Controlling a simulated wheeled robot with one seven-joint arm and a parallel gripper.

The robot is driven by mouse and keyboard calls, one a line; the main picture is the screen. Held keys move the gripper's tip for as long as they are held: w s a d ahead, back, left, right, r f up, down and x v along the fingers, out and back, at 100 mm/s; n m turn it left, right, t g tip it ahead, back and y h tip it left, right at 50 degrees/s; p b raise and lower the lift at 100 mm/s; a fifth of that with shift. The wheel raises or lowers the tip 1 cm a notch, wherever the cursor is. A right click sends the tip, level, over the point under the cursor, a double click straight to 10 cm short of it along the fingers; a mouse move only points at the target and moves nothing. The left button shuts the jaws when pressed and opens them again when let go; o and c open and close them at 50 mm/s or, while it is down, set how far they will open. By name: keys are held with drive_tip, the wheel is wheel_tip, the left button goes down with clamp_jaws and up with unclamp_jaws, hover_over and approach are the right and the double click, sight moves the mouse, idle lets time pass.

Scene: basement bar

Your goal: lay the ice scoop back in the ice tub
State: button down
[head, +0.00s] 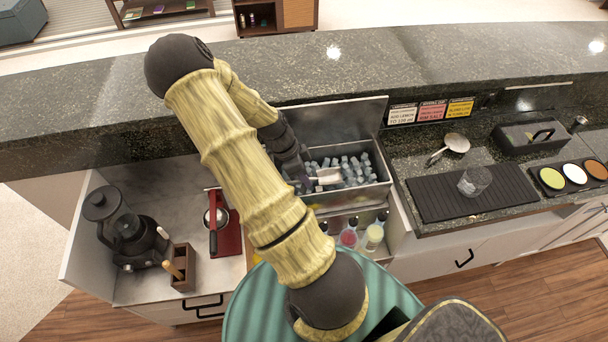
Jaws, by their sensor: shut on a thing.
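The ice tub (352,194) is a metal bin set into the bar counter, filled with clear ice cubes, its lid standing open behind it. My gripper (304,181) is at the tub's left side, partly hidden by my arm. It is shut on the ice scoop (328,176), whose pale metal pan points right over the ice. I cannot tell whether the pan touches the cubes. The scoop's handle is mostly hidden in the gripper.
Bottles (348,238) stand in a rail in front of the tub. To the right are a black mat (430,204) with a glass (474,181), and a strainer (457,142). To the left are a red press (227,236) and a blender (128,233). A raised stone ledge (400,65) runs behind.

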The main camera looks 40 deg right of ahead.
drive_tip(key=shift+f+b, duration=1.8)
drive_tip(key=shift+f, duration=1.05)
drive_tip(key=shift+a+f, duration=0.1)
drive_tip(key=shift+f, duration=0.25)
drive_tip(key=c, duration=1.3)
unclamp_jaws()
drive_tip(key=shift+r, duration=0.1)
drive_tip(key=b+v, duration=0.1)
drive_tip(key=v, duration=1.6)
drive_tip(key=shift+w, duration=0.25)
drive_tip(key=shift+a, duration=0.1)
